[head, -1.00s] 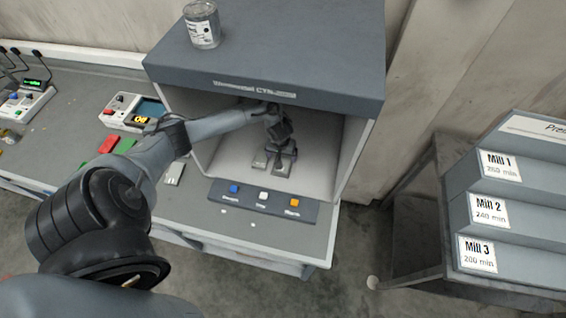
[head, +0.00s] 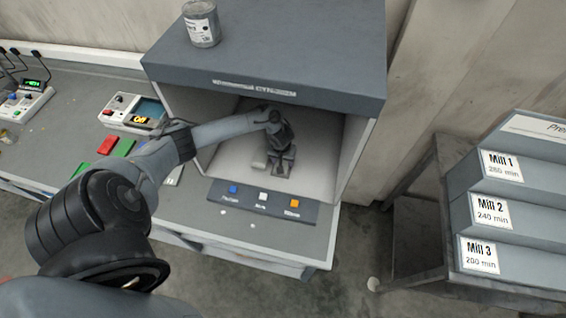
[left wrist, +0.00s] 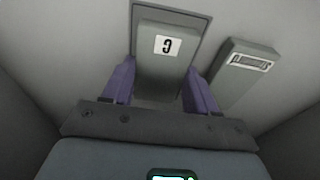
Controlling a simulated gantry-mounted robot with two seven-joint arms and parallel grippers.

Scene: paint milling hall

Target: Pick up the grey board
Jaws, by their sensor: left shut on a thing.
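The grey board (left wrist: 162,60) is a flat grey piece with a white label bearing a single numeral. It sits between the two purple fingers of my left gripper (left wrist: 160,90) in the left wrist view, over a darker grey plate (left wrist: 196,18). In the head view my left gripper (head: 282,166) points down inside the open-fronted cabinet, shut on the board near the cabinet floor. The board is mostly hidden there by the gripper. I cannot tell whether it is lifted. My right gripper is not in view.
Another grey piece with a printed label (left wrist: 246,66) lies close beside the board. The grey cabinet (head: 262,75) has side walls and a roof with a can (head: 201,25) on top. A button panel (head: 262,201) lies in front. Mill racks (head: 520,215) stand at right.

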